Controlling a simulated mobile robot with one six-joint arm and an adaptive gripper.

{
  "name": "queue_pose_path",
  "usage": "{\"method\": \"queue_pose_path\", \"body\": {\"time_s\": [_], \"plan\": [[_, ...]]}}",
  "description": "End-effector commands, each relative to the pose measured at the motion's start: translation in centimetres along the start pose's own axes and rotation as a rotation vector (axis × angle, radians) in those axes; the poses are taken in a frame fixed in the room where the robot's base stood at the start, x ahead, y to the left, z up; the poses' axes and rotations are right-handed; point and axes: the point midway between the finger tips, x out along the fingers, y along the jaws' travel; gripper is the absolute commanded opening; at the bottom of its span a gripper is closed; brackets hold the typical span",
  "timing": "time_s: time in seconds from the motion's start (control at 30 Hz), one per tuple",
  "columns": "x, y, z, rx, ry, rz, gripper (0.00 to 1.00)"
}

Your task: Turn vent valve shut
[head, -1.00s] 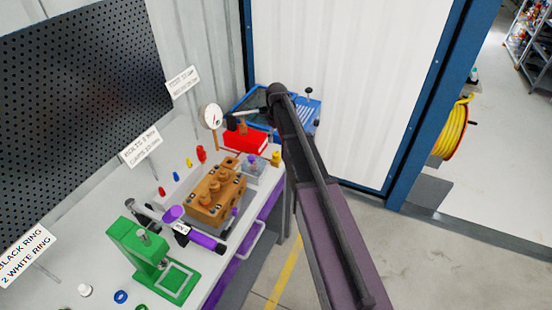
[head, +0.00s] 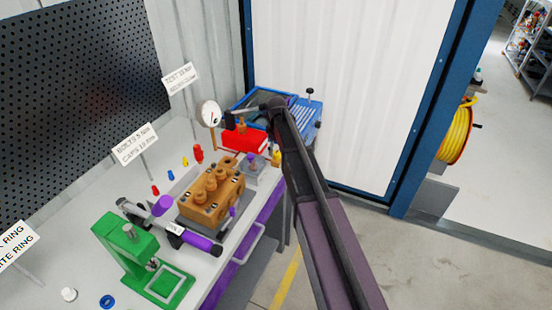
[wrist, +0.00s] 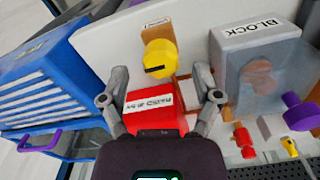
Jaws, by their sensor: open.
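A yellow round knob (wrist: 160,58) with a dark slot stands past a red box (wrist: 155,108) with a white label in the wrist view. In the head view my gripper (head: 236,122) is above the red box (head: 243,140), mostly hidden.
A clear box marked BLOCK (wrist: 262,68) stands right of the knob. A blue case (wrist: 45,85) is at the left. An orange-brown pump block (head: 211,193) and green press (head: 135,255) stand nearer.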

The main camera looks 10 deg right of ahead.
Motion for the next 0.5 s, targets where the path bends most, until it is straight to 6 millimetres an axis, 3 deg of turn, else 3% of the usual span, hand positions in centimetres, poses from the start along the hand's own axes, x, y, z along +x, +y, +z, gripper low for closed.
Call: {"method": "queue_pose_path", "body": {"time_s": [0.2,0.5], "plan": [[1.8,0.0,0.0,0.000,0.000,0.000,0.81],[2.5,0.0,0.0,0.001,0.000,0.000,0.81]]}}
